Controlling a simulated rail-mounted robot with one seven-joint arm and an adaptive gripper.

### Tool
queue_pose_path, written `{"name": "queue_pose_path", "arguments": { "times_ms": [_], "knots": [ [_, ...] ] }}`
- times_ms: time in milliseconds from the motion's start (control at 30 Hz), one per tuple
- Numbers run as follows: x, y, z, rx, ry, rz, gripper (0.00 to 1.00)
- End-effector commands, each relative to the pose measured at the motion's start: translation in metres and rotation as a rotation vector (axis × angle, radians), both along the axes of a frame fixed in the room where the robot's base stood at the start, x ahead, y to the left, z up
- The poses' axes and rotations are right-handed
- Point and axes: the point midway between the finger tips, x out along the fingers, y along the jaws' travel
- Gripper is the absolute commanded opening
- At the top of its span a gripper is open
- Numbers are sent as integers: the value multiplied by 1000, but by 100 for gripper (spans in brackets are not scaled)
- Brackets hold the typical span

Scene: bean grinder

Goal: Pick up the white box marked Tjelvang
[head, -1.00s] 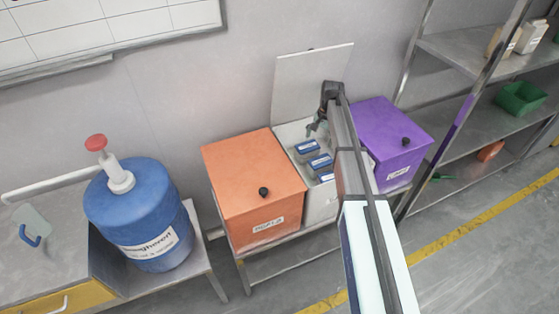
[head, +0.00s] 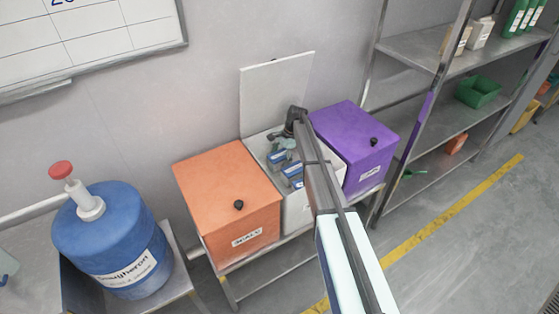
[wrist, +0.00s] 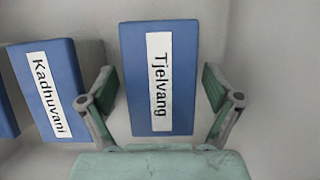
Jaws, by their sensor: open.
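The box marked Tjelvang (wrist: 137,75) shows a blue face with a white label in the wrist view, not an all-white face. It lies centred between the fingers of my gripper (wrist: 158,76), which is open, with one finger on each side. I cannot tell whether the fingers touch it. In the head view my gripper (head: 283,143) reaches down into an open white bin (head: 298,212) at the far end of a row of blue boxes (head: 292,169). Their labels are too small to read there.
A box marked Kadhuvani (wrist: 46,90) lies close left of the fingers, with another blue box partly beyond. The bin's raised lid (head: 275,95) stands behind my gripper. An orange bin (head: 225,190) and a purple bin (head: 352,140) flank the white one.

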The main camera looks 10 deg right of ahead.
Motion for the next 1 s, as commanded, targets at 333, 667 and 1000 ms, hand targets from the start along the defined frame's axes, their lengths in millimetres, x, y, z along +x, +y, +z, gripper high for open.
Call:
{"name": "queue_pose_path", "arguments": {
  "times_ms": [333,667,1000],
  "knots": [
    [-4,10,-26,0,-2,0,90],
    [-4,10,-26,0,-2,1,16],
    [-4,10,-25,1,-1,1,14]
  ]
}}
